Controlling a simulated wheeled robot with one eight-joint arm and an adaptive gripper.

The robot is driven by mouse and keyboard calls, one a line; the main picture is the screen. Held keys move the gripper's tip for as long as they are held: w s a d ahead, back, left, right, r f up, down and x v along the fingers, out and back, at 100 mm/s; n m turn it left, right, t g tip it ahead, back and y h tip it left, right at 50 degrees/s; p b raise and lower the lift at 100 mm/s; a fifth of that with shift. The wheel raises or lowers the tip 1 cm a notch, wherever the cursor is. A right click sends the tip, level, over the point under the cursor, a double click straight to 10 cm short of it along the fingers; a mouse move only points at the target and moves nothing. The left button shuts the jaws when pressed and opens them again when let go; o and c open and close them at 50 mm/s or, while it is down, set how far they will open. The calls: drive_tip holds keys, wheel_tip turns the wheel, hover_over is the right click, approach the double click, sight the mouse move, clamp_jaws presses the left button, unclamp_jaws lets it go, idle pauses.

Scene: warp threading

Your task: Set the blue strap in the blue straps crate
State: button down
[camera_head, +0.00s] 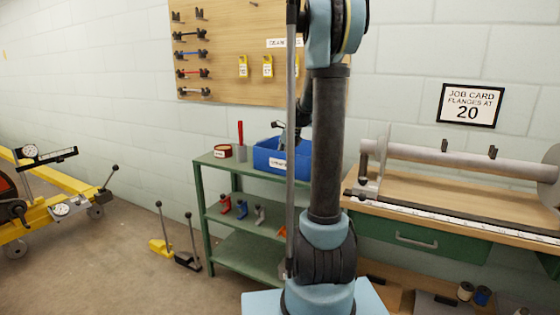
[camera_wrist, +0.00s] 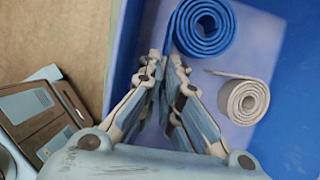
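The blue straps crate (camera_head: 268,157) stands on top of the green shelf, with a white label on its front. My gripper (camera_head: 281,128) is over it, partly hidden by my arm. In the wrist view, the blue strap (camera_wrist: 203,27) is a rolled coil just beyond my fingertips, within the outline of the crate (camera_wrist: 296,130). Its straight tail runs between the fingers of my gripper (camera_wrist: 166,62), which look shut on it. I cannot tell whether the coil touches the crate floor. A beige rolled strap (camera_wrist: 244,101) lies in the crate to the right.
A red-brown tin (camera_head: 222,151) and a grey holder (camera_head: 241,152) with a red handle stand left of the crate. Coloured clamps (camera_head: 240,208) sit on the shelf below. A bench (camera_head: 430,200) with a long roller stands at right. A tool board (camera_head: 225,55) hangs behind.

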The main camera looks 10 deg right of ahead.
drive_tip(key=shift+f, duration=0.2)
drive_tip(key=c, duration=2.1)
unclamp_jaws()
